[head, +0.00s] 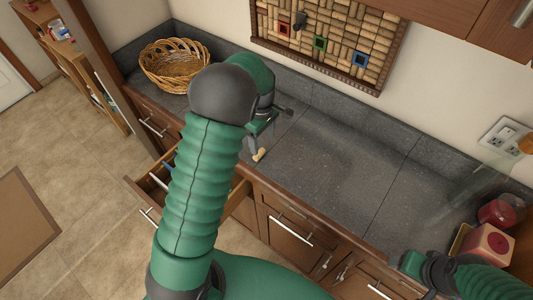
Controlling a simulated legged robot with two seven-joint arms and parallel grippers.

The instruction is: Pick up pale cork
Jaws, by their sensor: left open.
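A small pale cork (258,155) shows at the front edge of the grey counter, left of the middle of the head view. My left gripper (270,129) is over the counter just behind it, open, with one dark finger reaching down close to the cork. I cannot tell whether that finger touches it. My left arm hides part of the counter and the gripper. My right gripper (408,262) is at the lower right by the counter's front edge; its fingers are not clear.
A wicker basket (174,66) stands at the counter's back left. A framed cork board (330,42) hangs on the wall. An open drawer (148,186) sticks out below the counter. Red items (490,243) stand at the right. The counter's middle (345,165) is clear.

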